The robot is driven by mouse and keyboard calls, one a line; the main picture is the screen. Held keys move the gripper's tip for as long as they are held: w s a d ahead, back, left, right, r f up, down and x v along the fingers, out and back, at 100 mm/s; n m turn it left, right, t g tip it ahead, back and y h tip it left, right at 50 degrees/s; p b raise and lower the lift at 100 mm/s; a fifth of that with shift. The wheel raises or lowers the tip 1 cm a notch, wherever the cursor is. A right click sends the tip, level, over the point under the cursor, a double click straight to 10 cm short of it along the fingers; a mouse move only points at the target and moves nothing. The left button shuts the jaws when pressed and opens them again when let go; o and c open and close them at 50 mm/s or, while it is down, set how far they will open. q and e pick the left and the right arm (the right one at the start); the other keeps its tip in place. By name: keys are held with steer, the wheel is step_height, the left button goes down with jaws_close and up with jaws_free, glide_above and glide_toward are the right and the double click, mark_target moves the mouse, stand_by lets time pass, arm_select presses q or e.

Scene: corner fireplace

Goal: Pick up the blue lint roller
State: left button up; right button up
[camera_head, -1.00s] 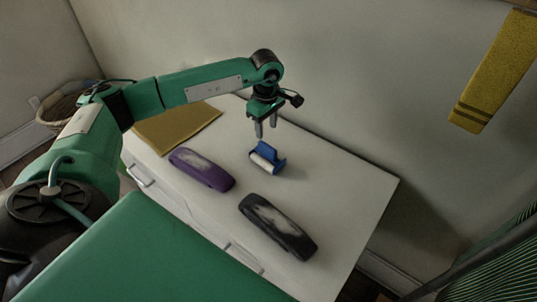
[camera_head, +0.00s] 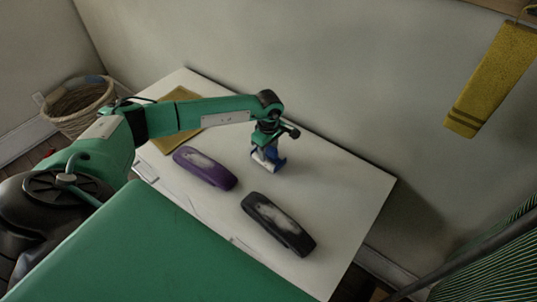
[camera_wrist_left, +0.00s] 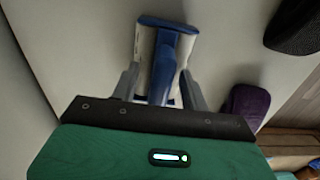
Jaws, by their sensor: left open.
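The blue lint roller (camera_head: 275,163) with a white roll lies on the white table top, below my left gripper (camera_head: 265,153) in the head view. In the left wrist view the lint roller (camera_wrist_left: 163,48) has its blue handle running down between the two grey fingers of my left gripper (camera_wrist_left: 160,85). The fingers are open, one on each side of the handle. The gripper hides part of the roller in the head view. I cannot tell whether either finger touches it. My right gripper is not in view.
A purple case (camera_head: 205,168) lies left of the roller and a black case (camera_head: 278,224) lies in front of it. A yellow folder (camera_head: 180,97) lies at the table's back left. A wicker basket (camera_head: 80,105) stands beyond the table. The table's right part is clear.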

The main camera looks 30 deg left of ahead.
arm_select(q)
jaws_close()
steer(key=shift+r, duration=0.1)
step_height(320, 180, up, 20)
steer(key=b, duration=0.4)
steer(key=shift+b, duration=0.35)
